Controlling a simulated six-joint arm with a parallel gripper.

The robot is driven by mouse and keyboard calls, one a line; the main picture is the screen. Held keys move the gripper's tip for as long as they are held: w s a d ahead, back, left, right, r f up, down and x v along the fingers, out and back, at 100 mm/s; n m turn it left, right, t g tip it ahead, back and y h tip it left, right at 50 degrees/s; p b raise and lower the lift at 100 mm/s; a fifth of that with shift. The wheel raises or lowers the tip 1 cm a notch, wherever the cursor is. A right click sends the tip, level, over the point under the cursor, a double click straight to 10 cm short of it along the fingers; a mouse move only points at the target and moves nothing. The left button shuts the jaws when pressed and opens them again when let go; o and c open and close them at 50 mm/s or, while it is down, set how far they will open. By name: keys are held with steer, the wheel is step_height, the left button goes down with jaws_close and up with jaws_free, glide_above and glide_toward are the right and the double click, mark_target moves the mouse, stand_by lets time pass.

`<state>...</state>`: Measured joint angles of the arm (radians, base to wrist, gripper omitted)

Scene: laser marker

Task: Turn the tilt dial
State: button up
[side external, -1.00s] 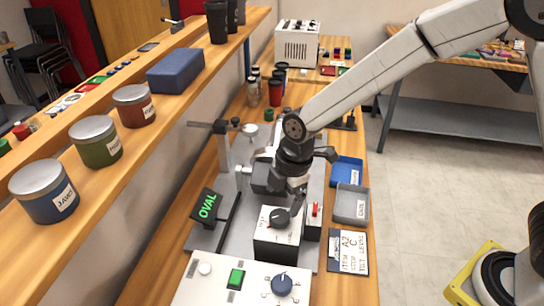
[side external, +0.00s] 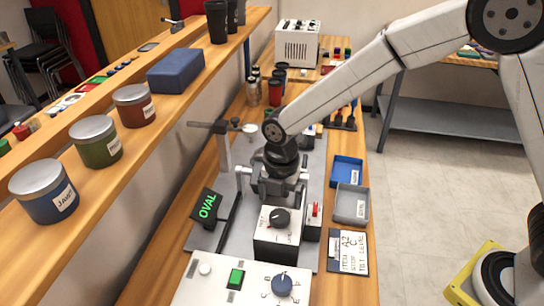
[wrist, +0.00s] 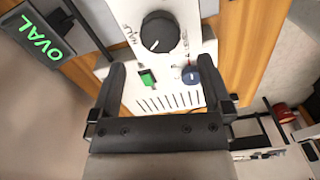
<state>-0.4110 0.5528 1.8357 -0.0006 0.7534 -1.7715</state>
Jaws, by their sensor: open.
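The tilt dial is most likely the black round dial (side external: 279,217) on the white top of a small black-sided box (side external: 276,246). In the wrist view the black dial (wrist: 160,33) has a white pointer line and a label reading "HALF". My gripper (side external: 276,194) is just behind and above this dial, pointing down. In the wrist view my gripper (wrist: 164,70) is open and empty. The dial shows beyond the gap between the two fingers, apart from both.
A red switch (side external: 315,209) stands right of the dial box. A front panel (side external: 205,292) carries a green button (side external: 236,279) and a blue knob (side external: 282,284). An "OVAL" sign (side external: 206,206) is left. Blue (side external: 347,170) and grey (side external: 351,204) trays and a written card (side external: 348,252) lie right.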

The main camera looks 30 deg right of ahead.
mark_target(280, 215)
steer(key=shift+f, duration=3.05)
steer(key=shift+c, duration=0.2)
steer(key=c, duration=1.2)
